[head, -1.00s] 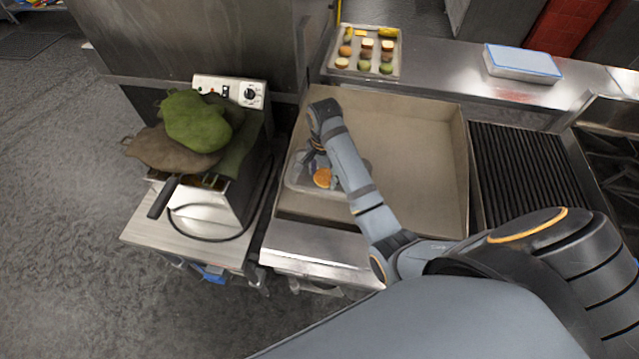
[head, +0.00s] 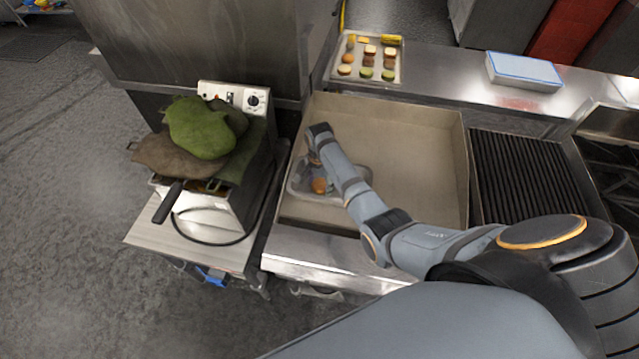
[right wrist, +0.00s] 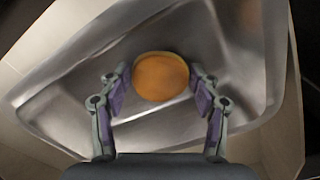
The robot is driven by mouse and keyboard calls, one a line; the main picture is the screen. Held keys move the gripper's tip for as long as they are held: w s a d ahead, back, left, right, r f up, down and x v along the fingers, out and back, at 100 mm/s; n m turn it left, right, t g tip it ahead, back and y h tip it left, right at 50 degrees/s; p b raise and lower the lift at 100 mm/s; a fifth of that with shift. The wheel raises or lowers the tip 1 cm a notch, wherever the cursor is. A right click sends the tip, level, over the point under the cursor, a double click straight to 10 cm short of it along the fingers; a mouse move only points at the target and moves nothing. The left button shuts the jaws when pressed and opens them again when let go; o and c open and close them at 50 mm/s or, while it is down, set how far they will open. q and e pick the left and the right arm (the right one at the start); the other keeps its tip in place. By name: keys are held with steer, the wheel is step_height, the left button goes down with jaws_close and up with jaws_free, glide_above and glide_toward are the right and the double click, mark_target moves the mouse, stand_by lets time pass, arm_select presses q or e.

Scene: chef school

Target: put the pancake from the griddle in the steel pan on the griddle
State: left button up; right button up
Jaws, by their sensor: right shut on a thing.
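The pancake (head: 319,185) is round and golden-orange. It is between the fingers of my right gripper (head: 313,168), inside the outline of the steel pan (head: 296,187). In the right wrist view the pancake (right wrist: 161,77) sits between the two purple-padded fingertips, with the pan's bare metal (right wrist: 75,95) beneath and around it. I cannot tell whether the pancake touches the pan floor. The pan stands on the left front part of the griddle (head: 420,150). My right forearm hides part of the pan's right side. My left gripper is not in view.
The griddle has raised walls at its back and sides, and its right part is clear. A tray of food pieces (head: 345,80) and a blue-white box (head: 523,71) are on the ledge behind. A ribbed grill (head: 520,180) is at right, a fryer with green cloths (head: 200,130) at left.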

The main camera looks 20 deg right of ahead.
mark_target(319, 186)
steer(key=shift+f, duration=0.15)
steer(key=o, duration=1.1)
step_height(319, 186, up, 12)
steer(key=b, duration=0.1)
steer(key=shift+b, duration=0.3)
